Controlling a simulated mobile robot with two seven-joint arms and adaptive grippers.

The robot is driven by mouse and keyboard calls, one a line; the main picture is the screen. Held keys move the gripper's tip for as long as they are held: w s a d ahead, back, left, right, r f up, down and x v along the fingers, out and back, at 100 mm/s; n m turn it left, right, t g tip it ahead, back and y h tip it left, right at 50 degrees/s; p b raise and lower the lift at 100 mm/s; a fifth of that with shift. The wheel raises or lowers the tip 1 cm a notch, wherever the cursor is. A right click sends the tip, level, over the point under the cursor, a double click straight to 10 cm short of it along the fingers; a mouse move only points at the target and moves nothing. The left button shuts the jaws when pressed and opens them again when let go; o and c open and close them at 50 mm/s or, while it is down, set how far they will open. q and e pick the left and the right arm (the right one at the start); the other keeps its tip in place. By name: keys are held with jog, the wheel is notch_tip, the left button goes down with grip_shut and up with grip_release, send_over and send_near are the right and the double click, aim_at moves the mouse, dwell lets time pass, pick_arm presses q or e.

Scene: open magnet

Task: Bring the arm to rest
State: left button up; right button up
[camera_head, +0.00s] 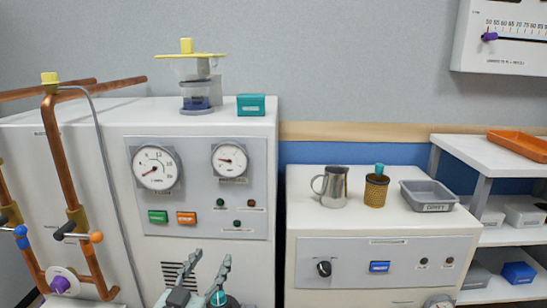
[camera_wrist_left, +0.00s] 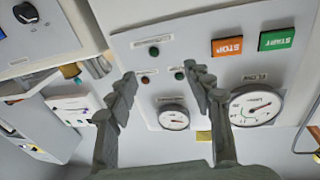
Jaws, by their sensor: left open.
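My left gripper (camera_head: 209,262) is at the bottom of the head view, in front of the white cabinet (camera_head: 90,140) with gauges. Its two grey fingers point up and stand apart, with nothing between them. In the left wrist view the left gripper (camera_wrist_left: 162,82) is also open and empty. Beyond its fingers are the panel's round gauges (camera_wrist_left: 254,106), an orange STOP button (camera_wrist_left: 228,46) and a green START button (camera_wrist_left: 277,38). I cannot tell the exact gap between fingers and panel. My right gripper is in neither view.
Copper pipes (camera_head: 62,165) with valve handles run at the left. A lower cabinet (camera_head: 310,225) at the right carries a metal jug (camera_head: 335,188), a brass-coloured cup (camera_head: 376,192) and a grey tray (camera_head: 428,196). A shelf (camera_head: 480,152) stands farther right.

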pick_arm(q)
jog(key=s+a+f+n+g+y, duration=0.1)
jog(key=s+a+f+g+y, duration=0.35)
jog(key=f, duration=0.65)
jog(key=s+a+f+n+g+y, duration=0.1)
jog(key=s+a+f+n+g, duration=0.15)
jog(key=s+a+f, duration=0.65)
jog(key=s+f+m+g, duration=0.2)
jog(key=s+f+g, duration=0.6)
jog(key=s+f, duration=0.5)
jog(key=s+d, duration=0.1)
jog(key=s, duration=0.2)
jog(key=shift+s+f, duration=0.2)
jog(key=shift+f, duration=0.1)
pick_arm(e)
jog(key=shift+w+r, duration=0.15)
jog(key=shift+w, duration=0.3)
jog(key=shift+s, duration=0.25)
